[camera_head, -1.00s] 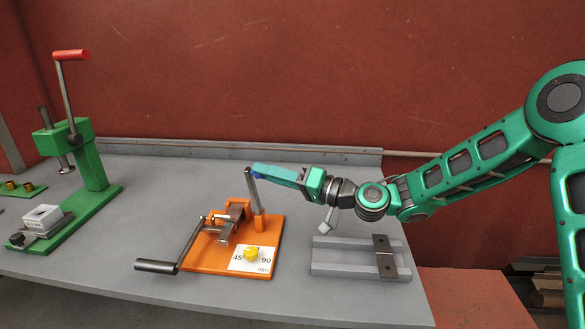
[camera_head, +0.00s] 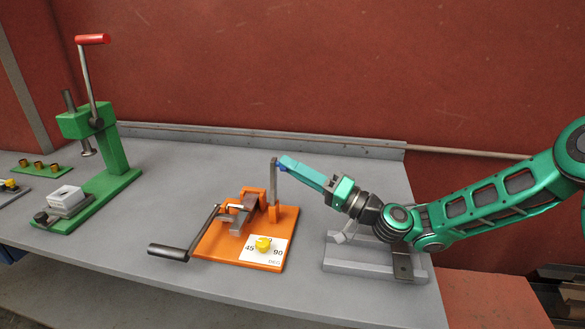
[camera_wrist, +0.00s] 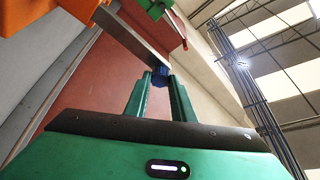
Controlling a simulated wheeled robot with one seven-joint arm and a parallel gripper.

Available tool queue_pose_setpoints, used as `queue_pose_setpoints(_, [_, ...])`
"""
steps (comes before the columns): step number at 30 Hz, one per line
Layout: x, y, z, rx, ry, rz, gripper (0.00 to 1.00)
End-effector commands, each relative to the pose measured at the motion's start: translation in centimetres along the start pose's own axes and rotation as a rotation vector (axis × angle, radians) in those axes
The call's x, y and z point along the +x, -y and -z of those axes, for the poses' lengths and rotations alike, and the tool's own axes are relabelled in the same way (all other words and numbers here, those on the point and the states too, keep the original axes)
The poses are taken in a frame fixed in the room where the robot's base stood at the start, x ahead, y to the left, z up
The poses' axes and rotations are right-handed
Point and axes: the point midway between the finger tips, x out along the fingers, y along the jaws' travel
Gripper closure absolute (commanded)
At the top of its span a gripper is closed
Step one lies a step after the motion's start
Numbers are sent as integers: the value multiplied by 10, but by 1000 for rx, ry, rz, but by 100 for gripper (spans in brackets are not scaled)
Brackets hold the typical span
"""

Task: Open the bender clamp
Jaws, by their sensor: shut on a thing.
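The bender (camera_head: 212,247) is an orange base plate with metal bending parts, a yellow knob on a white 45/90 label and a crank at the left. Its grey clamp lever (camera_head: 273,183) stands nearly upright at the back of the plate. My gripper (camera_head: 284,163) is at the lever's top end, coming from the right. In the wrist view its two green fingers (camera_wrist: 160,80) are closed around the blue tip (camera_wrist: 160,73) of the lever (camera_wrist: 131,42). The fingers hide part of the tip.
A green press (camera_head: 118,165) with a red-handled lever stands to the left on the grey bench (camera_head: 170,190). A grey slotted fixture (camera_head: 350,262) lies right of the bender, below my arm. A red wall is behind.

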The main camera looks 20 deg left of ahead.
Motion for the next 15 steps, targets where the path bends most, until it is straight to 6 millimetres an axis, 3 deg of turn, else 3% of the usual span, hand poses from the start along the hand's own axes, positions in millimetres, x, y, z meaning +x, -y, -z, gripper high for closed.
queue_pose_setpoints(4, [-1,-2,-7,4,15,-6,100])
queue_pose_setpoints(5, [0,-2,-8,4,15,-6,73])
queue_pose_setpoints(7, [0,-2,-7,4,15,-4,58])
queue_pose_setpoints(15, [1,0,-5,3,10,-1,58])
